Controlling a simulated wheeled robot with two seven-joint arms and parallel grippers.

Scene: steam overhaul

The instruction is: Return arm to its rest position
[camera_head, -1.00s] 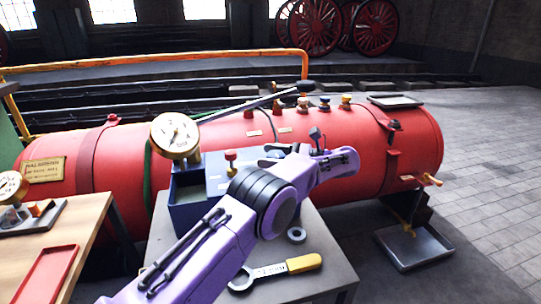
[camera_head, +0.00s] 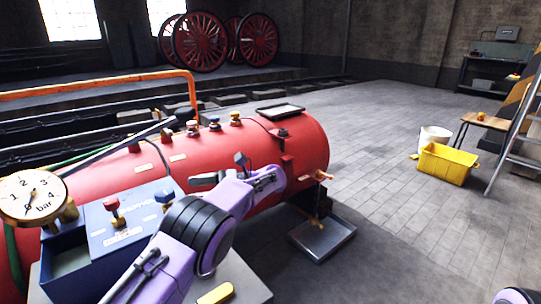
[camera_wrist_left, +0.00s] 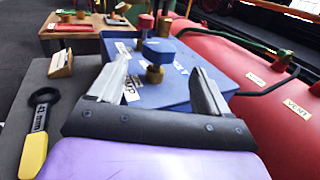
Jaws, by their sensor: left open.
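My left arm (camera_head: 185,245) is purple with black joint bands. It reaches up from the bottom of the head view, in front of the red boiler (camera_head: 285,145). My left gripper (camera_head: 204,180) is at its far end, above the right side of the blue box. In the left wrist view its fingers (camera_wrist_left: 158,88) are apart with nothing held. Past them are the blue box (camera_wrist_left: 185,90) and a blue knob on a brass stem (camera_wrist_left: 158,52), apart from the fingers as far as I can tell. My right gripper is not in view; a purple arm part shows at the bottom right.
A yellow-handled wrench (camera_wrist_left: 35,130) lies on the grey bench. A metal tray (camera_head: 322,238) is under the boiler's end. A yellow crate (camera_head: 445,163) stands on open floor at right.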

